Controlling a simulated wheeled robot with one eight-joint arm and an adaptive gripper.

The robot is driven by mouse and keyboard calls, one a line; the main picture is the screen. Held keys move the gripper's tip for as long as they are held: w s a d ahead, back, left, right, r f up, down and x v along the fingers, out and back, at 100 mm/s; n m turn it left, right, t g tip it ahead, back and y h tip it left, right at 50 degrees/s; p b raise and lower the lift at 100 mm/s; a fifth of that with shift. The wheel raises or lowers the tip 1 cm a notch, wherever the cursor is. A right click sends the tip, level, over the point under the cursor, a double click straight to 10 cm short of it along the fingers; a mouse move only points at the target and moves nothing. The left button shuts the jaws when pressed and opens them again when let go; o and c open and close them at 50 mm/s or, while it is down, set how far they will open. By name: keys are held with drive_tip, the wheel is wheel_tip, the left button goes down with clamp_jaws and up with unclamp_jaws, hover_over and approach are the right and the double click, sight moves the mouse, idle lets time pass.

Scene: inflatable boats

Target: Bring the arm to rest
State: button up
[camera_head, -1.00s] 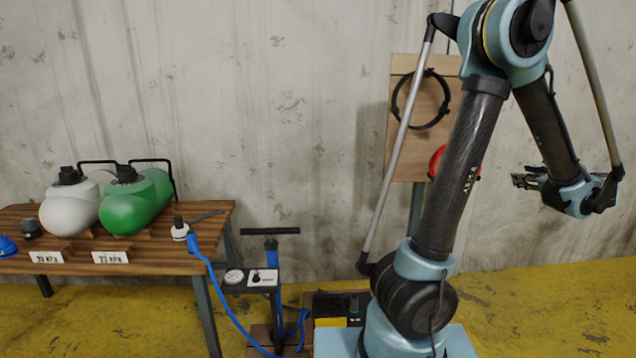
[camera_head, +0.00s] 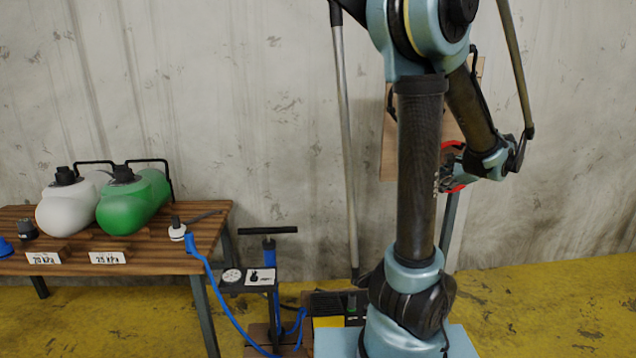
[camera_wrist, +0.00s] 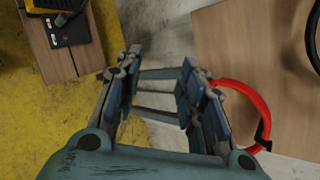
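My arm stands upright on the right in the head view, and its forearm bends down on the right. My gripper (camera_head: 447,160) is at the forearm's end, partly hidden behind my upper arm, in front of the hanging board. In the wrist view, my gripper's (camera_wrist: 158,92) two fingers stand apart with nothing between them. It is open and empty.
A wooden board (camera_wrist: 228,52) with a red ring (camera_wrist: 264,105) is close to the gripper's right finger. A wooden table (camera_head: 150,262) at left carries a white tank (camera_head: 62,211) and a green tank (camera_head: 125,212). A blue pump (camera_head: 268,262) stands beside it.

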drive_tip(key=s+a+f+n+g, duration=0.25)
drive_tip(key=s+a+n, duration=0.25)
drive_tip(key=a, duration=0.3)
drive_tip(key=s+a+f+n+g, duration=0.25)
drive_tip(key=s+a+n, duration=0.2)
drive_tip(key=a, duration=0.45)
drive_tip(key=s+a+f+n+g+h, duration=0.1)
drive_tip(key=s+a+f+n+h, duration=0.1)
drive_tip(key=s+f+n, duration=0.2)
drive_tip(key=s+a+f+n+g+h, duration=0.1)
drive_tip(key=s+f+n+h, duration=0.1)
drive_tip(key=s+f+n, duration=0.2)
drive_tip(key=s+n, duration=0.3)
drive_tip(key=s, duration=0.4)
drive_tip(key=shift+a+f+g+h, duration=0.25)
drive_tip(key=shift+a+g+h, duration=0.05)
drive_tip(key=shift+a+h, duration=0.1)
drive_tip(key=shift+w+f, duration=0.2)
drive_tip(key=shift+w, duration=0.2)
